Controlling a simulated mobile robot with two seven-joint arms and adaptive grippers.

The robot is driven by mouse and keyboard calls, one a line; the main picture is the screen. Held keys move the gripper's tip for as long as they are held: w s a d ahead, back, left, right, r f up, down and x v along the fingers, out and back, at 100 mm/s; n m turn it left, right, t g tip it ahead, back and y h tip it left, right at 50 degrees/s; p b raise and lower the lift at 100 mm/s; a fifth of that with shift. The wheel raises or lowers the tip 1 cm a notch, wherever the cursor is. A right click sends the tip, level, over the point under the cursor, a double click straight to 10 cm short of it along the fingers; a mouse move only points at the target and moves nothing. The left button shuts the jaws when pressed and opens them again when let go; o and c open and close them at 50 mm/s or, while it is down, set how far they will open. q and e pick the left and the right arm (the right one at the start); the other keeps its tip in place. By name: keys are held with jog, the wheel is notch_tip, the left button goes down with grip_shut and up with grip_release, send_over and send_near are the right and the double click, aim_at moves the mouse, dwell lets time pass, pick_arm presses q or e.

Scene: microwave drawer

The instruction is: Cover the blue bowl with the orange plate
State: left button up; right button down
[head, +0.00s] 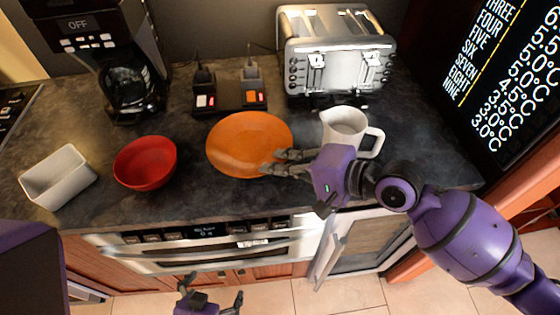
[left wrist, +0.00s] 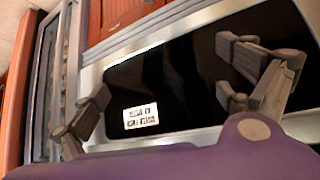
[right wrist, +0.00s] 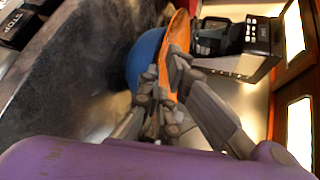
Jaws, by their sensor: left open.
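The orange plate (head: 238,143) covers the blue bowl (right wrist: 143,60), which shows only in the right wrist view, to the left of the plate (right wrist: 164,68) seen nearly edge-on. The bowl is hidden under the plate in the head view. Whether the plate rests fully on its rim is unclear. My right gripper (head: 274,162) is at the plate's right edge, its fingers (right wrist: 161,80) close together with the edge between them. My left gripper (head: 211,295) is open and empty, low in front of the counter. Its open fingers (left wrist: 160,80) face a dark oven front in the left wrist view.
A red bowl (head: 145,163) and white dish (head: 58,178) stand left of the plate. A white mug (head: 345,127) is close to my right gripper. A toaster (head: 337,55), coffee maker (head: 100,55) and small black stand (head: 229,95) are behind. A lower appliance door (head: 331,248) hangs open.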

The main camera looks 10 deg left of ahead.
jog(key=c, duration=1.9)
grip_release()
jog(key=shift+o, duration=0.2)
jog(key=shift+f, duration=0.1)
jog(key=v, duration=1.2)
jog(key=s+d+f+n+h, duration=0.25)
jog(key=s+f, duration=0.25)
jog(key=f, duration=0.3)
jog(key=s+d+f+n+h, duration=0.1)
jog(key=s+f+n+h, duration=0.25)
jog(key=f, duration=0.35)
jog(key=s+d+f+g+h, duration=0.2)
jog(key=s+d+f+h, duration=0.25)
jog(key=s+d, duration=0.4)
jog(key=s+d+f+g+h, duration=0.25)
jog(key=s+d+f, duration=0.25)
jog(key=s+d, duration=0.3)
jog(key=w+a+f+t, duration=0.4)
jog(key=w+f+t, duration=0.3)
jog(key=f+t, duration=0.1)
jog(key=shift+w+a+f+p, duration=0.3)
jog(key=shift+f+p, duration=0.05)
jog(key=shift+f, duration=0.55)
